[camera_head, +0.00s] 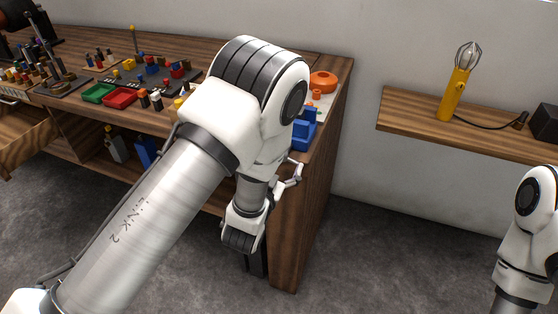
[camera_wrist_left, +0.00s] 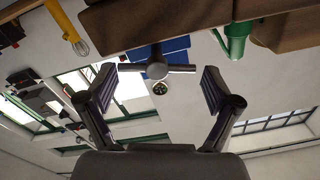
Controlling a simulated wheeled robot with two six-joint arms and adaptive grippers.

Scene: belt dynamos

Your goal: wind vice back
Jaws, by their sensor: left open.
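The blue vice (camera_head: 303,132) is at the right end of the workbench, partly hidden behind my left arm. In the left wrist view its blue body (camera_wrist_left: 172,48) shows behind a grey round screw head with a horizontal handle bar (camera_wrist_left: 180,68). My left gripper (camera_wrist_left: 158,80) is open, with one finger on each side of the handle. The bar's ends lie close to the fingertips; I cannot tell whether they touch. Nothing is held. In the head view my left arm hides most of this area. Only part of my right arm shows at the right edge; its gripper is out of frame.
The wooden workbench (camera_head: 310,205) holds a green tray (camera_head: 98,93), a red tray (camera_head: 119,98) and an orange round part (camera_head: 322,81). A wall shelf (camera_head: 400,119) carries a yellow lamp (camera_head: 455,93). The floor between bench and right arm is clear.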

